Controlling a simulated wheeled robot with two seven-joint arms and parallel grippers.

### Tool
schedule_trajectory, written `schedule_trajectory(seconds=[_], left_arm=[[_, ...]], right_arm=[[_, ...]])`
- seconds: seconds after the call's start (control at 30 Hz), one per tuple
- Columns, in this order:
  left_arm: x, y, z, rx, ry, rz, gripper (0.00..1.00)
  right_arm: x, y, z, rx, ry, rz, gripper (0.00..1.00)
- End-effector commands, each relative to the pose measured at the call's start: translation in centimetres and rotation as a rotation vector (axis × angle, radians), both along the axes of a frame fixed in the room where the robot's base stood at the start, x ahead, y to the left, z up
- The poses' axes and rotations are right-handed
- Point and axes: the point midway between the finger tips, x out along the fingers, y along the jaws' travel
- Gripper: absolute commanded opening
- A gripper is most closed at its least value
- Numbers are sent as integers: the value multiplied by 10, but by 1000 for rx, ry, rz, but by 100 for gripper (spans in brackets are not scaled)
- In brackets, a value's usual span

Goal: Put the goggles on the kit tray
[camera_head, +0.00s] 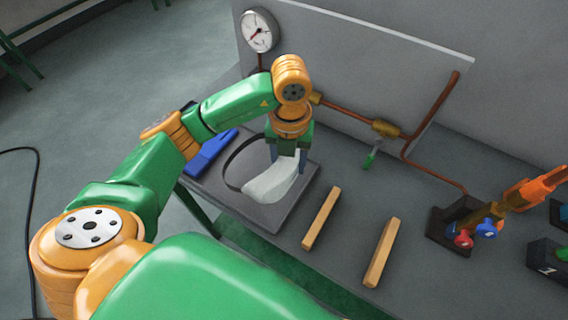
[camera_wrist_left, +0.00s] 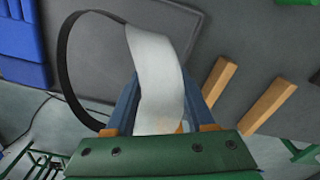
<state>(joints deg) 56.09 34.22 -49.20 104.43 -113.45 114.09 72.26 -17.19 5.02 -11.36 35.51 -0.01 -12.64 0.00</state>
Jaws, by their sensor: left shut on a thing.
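The goggles (camera_head: 268,187) have a whitish clear lens and a dark strap. They are over the dark grey kit tray (camera_head: 270,215) at the table's left end; I cannot tell whether they touch it. My left gripper (camera_head: 287,167) points down and is shut on the goggles' lens. In the left wrist view the goggles (camera_wrist_left: 158,70) stand between the fingers, with the strap looping to the left. The kit tray (camera_wrist_left: 222,28) lies behind them there. My right gripper is not clearly seen.
Blue gloves (camera_head: 210,152) lie at the tray's left edge. Two wooden bars (camera_head: 320,218) (camera_head: 382,252) lie right of the tray. A gauge (camera_head: 259,30) and copper pipes stand on the back panel. A dark holder (camera_head: 448,228) with red and blue parts is at right.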

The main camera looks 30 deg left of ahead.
Motion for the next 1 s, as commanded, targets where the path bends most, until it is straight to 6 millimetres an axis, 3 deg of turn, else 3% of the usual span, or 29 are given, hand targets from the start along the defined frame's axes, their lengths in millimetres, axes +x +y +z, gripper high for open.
schedule_trajectory(seconds=[0.1,0.3,0.6,0.63,0.73,1.0], left_arm=[[6,11,-13,2,4,2,0],[7,11,-43,1,1,-4,0],[7,10,-49,0,-2,-4,0],[7,10,-49,0,-2,-4,57],[7,10,-47,-1,-3,-4,84],[7,10,-47,-1,-3,-4,84]], right_arm=[[0,3,6,4,0,-1,62],[0,8,19,13,0,-3,62],[0,8,13,13,0,-2,62],[0,8,13,13,0,-2,62],[0,7,15,12,-1,-1,62],[0,5,15,8,-1,1,62]])
